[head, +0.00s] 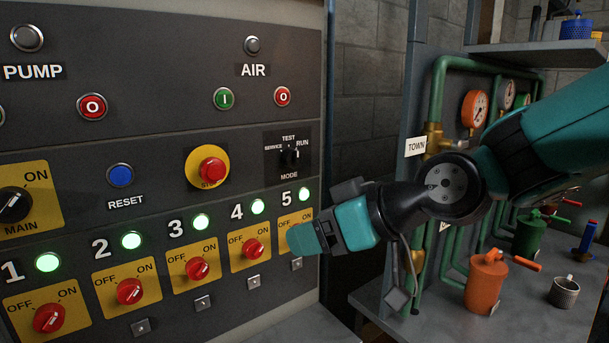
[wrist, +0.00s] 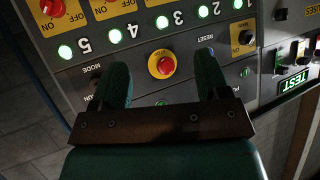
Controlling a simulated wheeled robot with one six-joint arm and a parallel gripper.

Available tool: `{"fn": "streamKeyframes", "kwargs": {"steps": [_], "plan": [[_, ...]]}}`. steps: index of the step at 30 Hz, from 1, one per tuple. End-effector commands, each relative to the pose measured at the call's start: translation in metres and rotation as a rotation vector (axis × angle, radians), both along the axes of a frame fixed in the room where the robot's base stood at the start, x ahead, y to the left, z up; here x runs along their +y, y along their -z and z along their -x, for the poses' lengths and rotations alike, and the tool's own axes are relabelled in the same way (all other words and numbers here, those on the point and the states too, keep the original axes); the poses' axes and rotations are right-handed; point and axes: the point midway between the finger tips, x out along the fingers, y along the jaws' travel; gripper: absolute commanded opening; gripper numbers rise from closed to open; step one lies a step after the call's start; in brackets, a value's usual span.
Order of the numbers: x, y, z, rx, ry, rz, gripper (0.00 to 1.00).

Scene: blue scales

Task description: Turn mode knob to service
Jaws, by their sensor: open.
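The mode knob (head: 290,157) is a small black knob on a black plate, with SERVICE at left, TEST on top and RUN at right. Its pointer appears to be up and to the right, towards RUN, but it is small. My gripper (head: 302,238) is in front of the panel, below and right of the knob, near switch 5. In the wrist view my gripper (wrist: 161,64) is open and empty, with the panel upside down between its fingers. The MODE label shows beside the left finger there; the knob is mostly hidden behind that finger.
A red stop button (head: 212,171) on yellow is left of the knob. A row of red switches (head: 197,269) with lit green lamps runs below. The blue reset button (head: 120,175) is further left. Green pipes (head: 437,95) and gauges stand at right, above a bench with an orange canister (head: 486,283).

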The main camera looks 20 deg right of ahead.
Motion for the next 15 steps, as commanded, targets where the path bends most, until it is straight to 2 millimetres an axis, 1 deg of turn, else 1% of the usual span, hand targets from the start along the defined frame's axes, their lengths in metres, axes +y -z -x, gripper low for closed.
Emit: {"fn": "streamKeyframes", "kwargs": {"steps": [1,3,6,9,12,15], "plan": [[-0.016,0.005,-0.020,-0.103,0.064,-0.027,0.69],[-0.037,-0.006,-0.041,-0.250,0.147,-0.049,0.69],[-0.066,-0.019,-0.060,-0.410,0.254,-0.059,0.69],[-0.086,-0.029,-0.069,-0.507,0.327,-0.058,0.69],[-0.095,-0.036,-0.074,-0.547,0.360,-0.057,0.69],[-0.095,-0.040,-0.078,-0.554,0.362,-0.058,0.69]]}}
